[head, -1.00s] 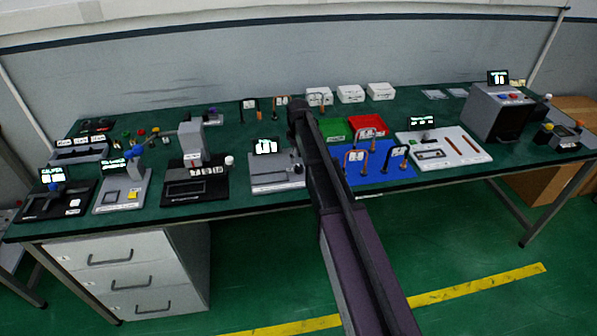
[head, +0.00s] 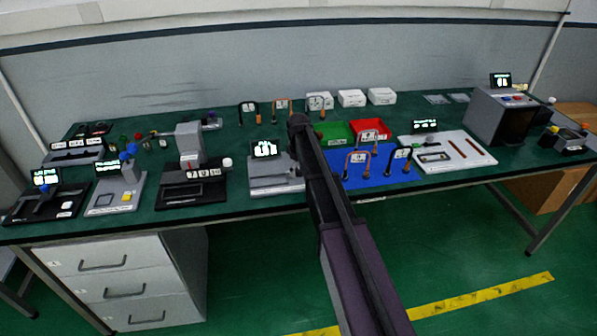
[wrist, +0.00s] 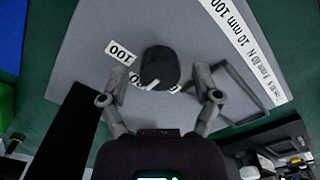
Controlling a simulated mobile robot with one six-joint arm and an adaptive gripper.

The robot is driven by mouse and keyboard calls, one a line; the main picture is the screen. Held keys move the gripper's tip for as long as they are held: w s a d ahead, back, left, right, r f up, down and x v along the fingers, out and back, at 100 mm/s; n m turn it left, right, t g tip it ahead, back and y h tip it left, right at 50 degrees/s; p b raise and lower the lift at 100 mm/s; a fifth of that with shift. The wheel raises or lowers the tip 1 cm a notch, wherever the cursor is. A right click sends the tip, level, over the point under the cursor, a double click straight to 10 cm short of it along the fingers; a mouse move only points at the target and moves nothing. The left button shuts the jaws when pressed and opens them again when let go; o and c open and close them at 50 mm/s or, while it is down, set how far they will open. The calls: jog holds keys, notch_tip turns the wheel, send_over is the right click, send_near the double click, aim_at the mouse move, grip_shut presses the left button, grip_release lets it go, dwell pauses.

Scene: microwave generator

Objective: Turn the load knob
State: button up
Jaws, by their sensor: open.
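A round black knob (wrist: 160,68) with a white pointer line stands on a grey plate (wrist: 85,62) in the wrist view. A white label reading 100 (wrist: 121,51) lies beside it, and another label is partly hidden under the knob. My gripper (wrist: 160,82) is open, with one finger on each side of the knob. Gaps show between both fingers and the knob. In the head view, the grey device (head: 272,187) with a lit display (head: 264,149) sits mid-table. My arm covers its right end, so the knob and my gripper are hidden there.
In the head view, a blue mat (head: 385,176) with wire posts lies right of my arm, with green (head: 338,131) and red (head: 372,125) trays behind. A black device (head: 190,193) stands left of the grey one. White boxes (head: 351,98) stand at the back.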

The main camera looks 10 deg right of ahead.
grip_shut()
jog(key=shift+m, duration=0.4)
jog(key=m, duration=1.1)
jog(key=shift+d, duration=0.15)
dwell(0.5)
